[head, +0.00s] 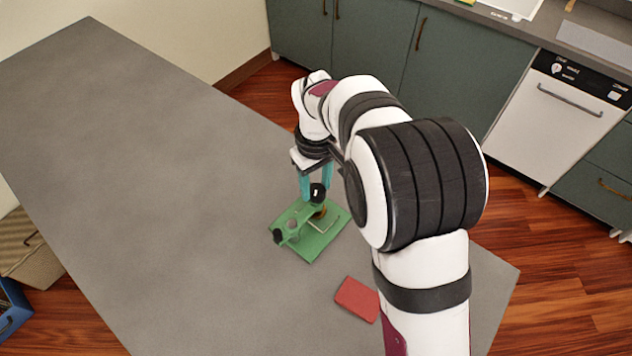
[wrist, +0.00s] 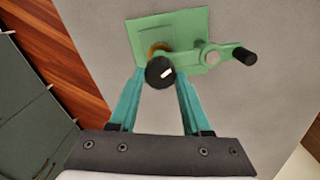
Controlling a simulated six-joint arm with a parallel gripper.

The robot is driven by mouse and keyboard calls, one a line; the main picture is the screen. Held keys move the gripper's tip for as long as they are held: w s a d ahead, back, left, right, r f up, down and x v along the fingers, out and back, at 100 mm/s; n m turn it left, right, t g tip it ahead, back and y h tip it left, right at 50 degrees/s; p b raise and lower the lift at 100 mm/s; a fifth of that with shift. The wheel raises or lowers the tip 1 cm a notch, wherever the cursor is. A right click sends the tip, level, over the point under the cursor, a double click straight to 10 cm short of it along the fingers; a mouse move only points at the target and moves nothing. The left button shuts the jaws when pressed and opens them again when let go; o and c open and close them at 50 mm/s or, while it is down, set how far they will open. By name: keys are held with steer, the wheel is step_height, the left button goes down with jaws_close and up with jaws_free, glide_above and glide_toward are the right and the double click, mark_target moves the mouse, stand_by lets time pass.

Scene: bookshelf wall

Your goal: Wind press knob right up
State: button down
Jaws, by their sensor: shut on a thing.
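The press is green, with a flat base plate (head: 312,248) on the grey table and an arm that ends in a black grip (head: 277,236). Its black knob (head: 317,192) carries a white mark and stands over the plate; it also shows in the wrist view (wrist: 160,72). My gripper (head: 316,196) points down with its teal fingers on either side of the knob and is shut on it. In the wrist view the fingertips (wrist: 160,75) are at the knob's sides. A brass-coloured part (wrist: 158,48) shows partly behind the knob.
A red block (head: 358,299) lies on the grey table (head: 150,170), in front of the press and beside my arm. The table is clear to the left. Dark green cabinets (head: 380,50) and a white dishwasher (head: 545,120) stand beyond its far edge, across the wooden floor.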

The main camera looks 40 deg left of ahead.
mark_target(316, 189)
steer(key=shift+c, duration=1.8)
jaws_free()
step_height(316, 189, up, 16)
